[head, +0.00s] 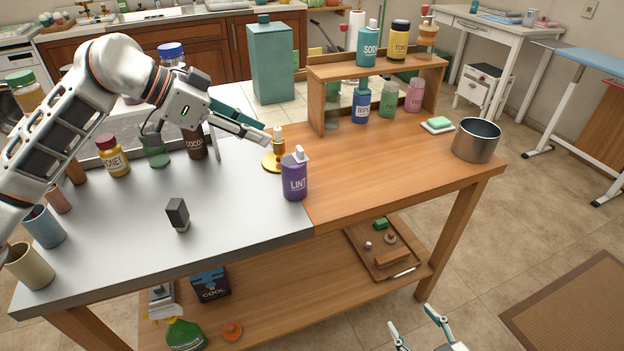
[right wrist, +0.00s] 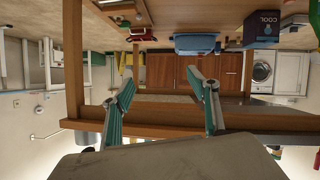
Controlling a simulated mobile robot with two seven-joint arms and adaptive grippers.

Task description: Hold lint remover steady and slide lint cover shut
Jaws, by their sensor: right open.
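The lint remover (head: 294,181) is a purple bottle labelled LINT. It stands upright on the counter near the seam between the grey and wooden tops. Its white lint cover (head: 299,154) sits at the top and looks tilted up. My left gripper (head: 267,137) reaches in from the left, its tips just left of and above the bottle, apparently not touching it. Its fingers are seen side-on, so their gap is unclear. My right gripper (head: 412,318) is open and empty, low in front of the table; its spread fingers also show in the right wrist view (right wrist: 163,87).
A brass candle holder (head: 273,160) stands close behind the bottle, near my left fingertips. A dark block (head: 178,212) stands to the left. A wooden shelf (head: 376,69) with bottles is behind. A steel pot (head: 476,141) is at right. The wooden top right of the bottle is clear.

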